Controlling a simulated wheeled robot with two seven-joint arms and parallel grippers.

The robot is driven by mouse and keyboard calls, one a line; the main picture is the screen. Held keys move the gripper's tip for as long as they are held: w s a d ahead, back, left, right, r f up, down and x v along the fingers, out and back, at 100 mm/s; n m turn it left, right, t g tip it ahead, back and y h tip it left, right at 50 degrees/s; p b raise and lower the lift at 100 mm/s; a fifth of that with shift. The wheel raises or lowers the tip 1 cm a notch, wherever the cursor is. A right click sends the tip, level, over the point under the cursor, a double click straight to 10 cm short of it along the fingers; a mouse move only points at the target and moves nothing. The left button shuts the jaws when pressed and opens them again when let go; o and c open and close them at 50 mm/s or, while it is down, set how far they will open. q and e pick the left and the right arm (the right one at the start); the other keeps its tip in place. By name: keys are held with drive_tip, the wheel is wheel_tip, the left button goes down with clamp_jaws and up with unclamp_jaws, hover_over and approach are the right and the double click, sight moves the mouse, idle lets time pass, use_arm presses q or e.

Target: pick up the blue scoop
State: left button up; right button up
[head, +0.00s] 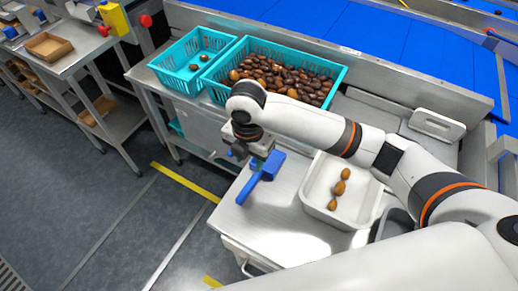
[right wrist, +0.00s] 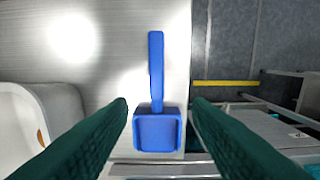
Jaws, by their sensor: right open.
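The blue scoop (head: 262,177) lies on the steel tabletop near its left edge, its handle pointing to the lower left in the head view. In the right wrist view the scoop (right wrist: 157,130) lies with its square pan between and beyond the fingers and its handle pointing up. My right gripper (right wrist: 160,104) is open and empty, with a dark green finger on each side of the scoop and a gap to both. In the head view my right gripper (head: 246,156) hangs over the pan end and hides part of it. My left gripper is not in view.
Behind are a turquoise crate (head: 338,75) full of dates and another turquoise crate (head: 160,66) with a few. A blue conveyor (head: 400,40) runs behind. The tabletop's left edge drops to the floor.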

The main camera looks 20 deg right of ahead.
hover_over(252, 181)
drive_tip(key=f, duration=0.5)
drive_tip(key=shift+s+a+f, duration=0.1)
drive_tip(key=shift+a+f, duration=0.1)
drive_tip(key=shift+f, duration=0.2)
drive_tip(key=shift+f+p, duration=0.35)
drive_tip(key=shift+f, duration=0.25)
drive_tip(key=f, duration=0.3)
drive_tip(key=shift+d+f+p, duration=0.25)
drive_tip(key=shift+f+p, duration=0.05)
drive_tip(key=shift+f, duration=0.55)
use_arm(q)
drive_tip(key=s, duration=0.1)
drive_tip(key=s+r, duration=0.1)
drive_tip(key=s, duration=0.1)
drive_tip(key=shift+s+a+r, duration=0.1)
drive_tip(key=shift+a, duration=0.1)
use_arm(e)
clamp_jaws()
